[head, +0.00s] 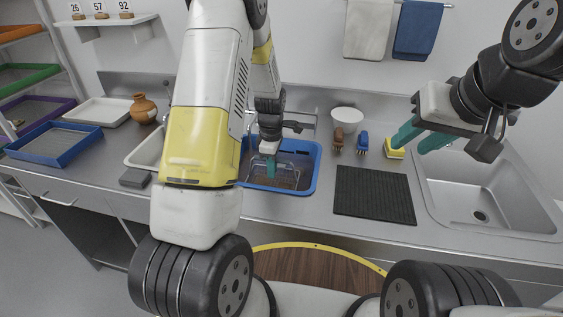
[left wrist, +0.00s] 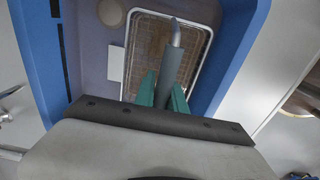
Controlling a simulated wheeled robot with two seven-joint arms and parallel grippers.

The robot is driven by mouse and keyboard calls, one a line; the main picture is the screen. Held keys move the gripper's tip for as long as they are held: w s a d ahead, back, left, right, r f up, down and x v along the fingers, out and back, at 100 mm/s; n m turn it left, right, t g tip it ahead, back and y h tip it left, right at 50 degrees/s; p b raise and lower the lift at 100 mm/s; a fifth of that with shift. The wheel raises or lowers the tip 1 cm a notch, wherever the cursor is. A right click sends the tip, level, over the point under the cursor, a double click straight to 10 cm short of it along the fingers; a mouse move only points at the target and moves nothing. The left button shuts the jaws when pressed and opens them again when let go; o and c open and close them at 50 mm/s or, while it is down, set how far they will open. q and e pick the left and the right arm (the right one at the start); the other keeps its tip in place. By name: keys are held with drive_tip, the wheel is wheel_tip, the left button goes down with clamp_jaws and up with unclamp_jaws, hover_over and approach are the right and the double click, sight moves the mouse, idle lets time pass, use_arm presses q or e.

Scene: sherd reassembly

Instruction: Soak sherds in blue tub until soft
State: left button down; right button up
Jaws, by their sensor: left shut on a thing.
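The blue tub (head: 318,165) stands in the counter left of the black mat, and its blue walls show in the left wrist view (left wrist: 233,60). A wire basket (left wrist: 204,45) with a pale rim and brown mesh floor lies inside the tub. My left gripper (head: 271,168) reaches down into the tub. Its green fingers are shut on a grey handle (left wrist: 174,62), which seems to belong to the basket. I cannot make out separate sherds. My right gripper (head: 420,140) is open and empty, above the counter near the steel sink.
A black ribbed mat (head: 374,195) lies right of the tub. Two brushes (head: 362,143), a yellow sponge (head: 395,153) and a white bowl (head: 347,121) are behind it. The steel sink (head: 480,215) is at right. A brown jar (head: 143,108) and a blue tray (head: 55,145) are at left.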

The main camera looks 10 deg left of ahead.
use_arm(q)
drive_tip(key=shift+r, duration=0.1)
drive_tip(key=shift+r, duration=6.7)
drive_tip(key=shift+r, duration=2.5)
